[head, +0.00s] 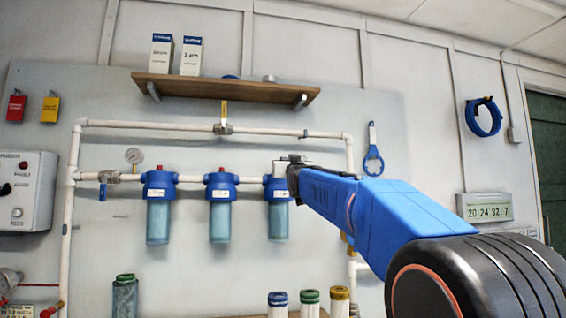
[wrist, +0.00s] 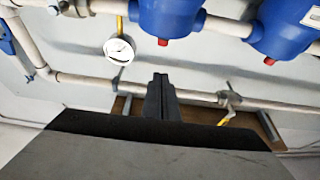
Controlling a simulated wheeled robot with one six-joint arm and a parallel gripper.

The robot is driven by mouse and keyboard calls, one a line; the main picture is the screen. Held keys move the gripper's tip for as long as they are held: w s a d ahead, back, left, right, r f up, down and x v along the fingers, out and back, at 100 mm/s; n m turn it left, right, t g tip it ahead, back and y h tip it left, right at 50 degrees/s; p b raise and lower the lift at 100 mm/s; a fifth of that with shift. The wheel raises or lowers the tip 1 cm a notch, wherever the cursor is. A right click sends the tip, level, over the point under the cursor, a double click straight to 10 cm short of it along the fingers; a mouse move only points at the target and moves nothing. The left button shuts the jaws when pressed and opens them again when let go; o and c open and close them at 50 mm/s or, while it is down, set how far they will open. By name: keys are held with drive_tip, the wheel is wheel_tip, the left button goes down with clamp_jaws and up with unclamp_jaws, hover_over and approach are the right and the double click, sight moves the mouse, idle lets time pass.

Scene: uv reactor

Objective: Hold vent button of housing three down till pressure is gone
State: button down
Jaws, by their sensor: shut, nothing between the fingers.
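Three blue-headed filter housings with clear bluish bowls hang in a row on the wall pipe. Housing three (head: 278,220) is the rightmost in the head view. The left (head: 158,220) and middle (head: 220,222) housings each show a red vent button on top. My gripper (head: 284,164) is at the top of housing three in the head view and hides its button; contact cannot be told. In the wrist view my shut, empty fingers (wrist: 160,82) are dark, and two blue heads with red buttons (wrist: 163,41) show beyond them.
A round pressure gauge (head: 134,156) sits left of the housings; its needle is too small to read. A pipe with a yellow-handled valve (head: 223,127) and a wooden shelf (head: 225,90) run above. A blue wrench (head: 372,150) hangs right.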

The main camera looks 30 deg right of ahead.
drive_tip(key=shift+v, duration=2.25)
drive_tip(key=shift+r, duration=0.1)
drive_tip(key=s+a+f+n+g+y, duration=0.1)
drive_tip(key=s+a+f+g, duration=0.3)
drive_tip(key=f, duration=0.7)
drive_tip(key=s+a+f+g+y, duration=0.2)
drive_tip(key=s+a+f, duration=0.3)
drive_tip(key=f, duration=0.6)
drive_tip(key=s+a+f+n+g+y, duration=0.1)
drive_tip(key=s+a+f+g, duration=0.15)
drive_tip(key=s+f, duration=0.6)
drive_tip(key=s+a+f+g+y, duration=0.1)
drive_tip(key=s+a+f+g, duration=0.2)
drive_tip(key=s+f, duration=0.9)
drive_tip(key=s+a+f+n+g+y, duration=0.1)
drive_tip(key=s+a+f+g, duration=0.2)
drive_tip(key=s+f, duration=0.8)
wheel_tip(320, 180, down, 9)
drive_tip(key=shift+s+a+r+g, duration=0.2)
drive_tip(key=shift+s+a+g, duration=0.2)
drive_tip(key=shift+g, duration=0.55)
